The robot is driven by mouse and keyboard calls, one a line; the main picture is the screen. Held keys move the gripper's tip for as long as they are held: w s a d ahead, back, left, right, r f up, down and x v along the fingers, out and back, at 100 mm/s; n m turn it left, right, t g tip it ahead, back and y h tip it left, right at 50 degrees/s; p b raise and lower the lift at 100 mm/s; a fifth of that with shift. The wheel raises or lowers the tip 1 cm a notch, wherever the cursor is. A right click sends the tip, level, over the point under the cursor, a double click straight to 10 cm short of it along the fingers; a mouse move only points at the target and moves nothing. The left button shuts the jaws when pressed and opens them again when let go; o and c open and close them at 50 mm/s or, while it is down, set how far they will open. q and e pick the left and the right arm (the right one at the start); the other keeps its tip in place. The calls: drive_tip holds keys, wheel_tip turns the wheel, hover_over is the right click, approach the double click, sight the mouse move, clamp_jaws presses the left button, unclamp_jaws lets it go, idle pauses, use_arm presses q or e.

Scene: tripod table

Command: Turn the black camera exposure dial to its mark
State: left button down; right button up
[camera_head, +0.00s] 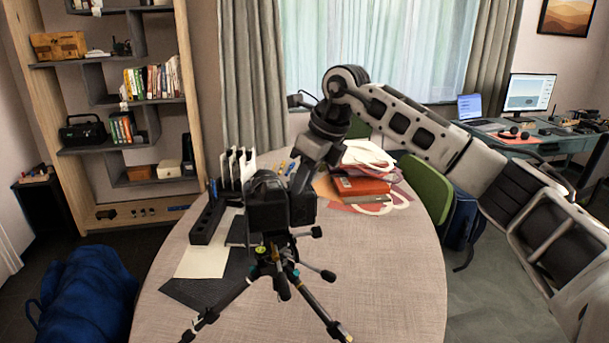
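A black camera (267,207) stands on a small black tripod (283,277) on the round table. My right arm comes in from the right and bends down behind the camera. My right gripper (299,186) is at the upper right of the camera body, close to its top. The dial is too small and dark to make out, and I cannot tell if the gripper touches it. The fingertips are dark against the camera, so their opening does not show. My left gripper is not in view.
The round table (395,290) is clear at the front right. A black holder (207,222) with upright cards, a paper sheet (203,262) and a dark mat (190,290) lie left of the tripod. Red books (360,187) are stacked behind, to the right. A green chair (427,187) stands beyond the edge.

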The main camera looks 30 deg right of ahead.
drive_tip(key=shift+f, duration=0.15)
clamp_jaws()
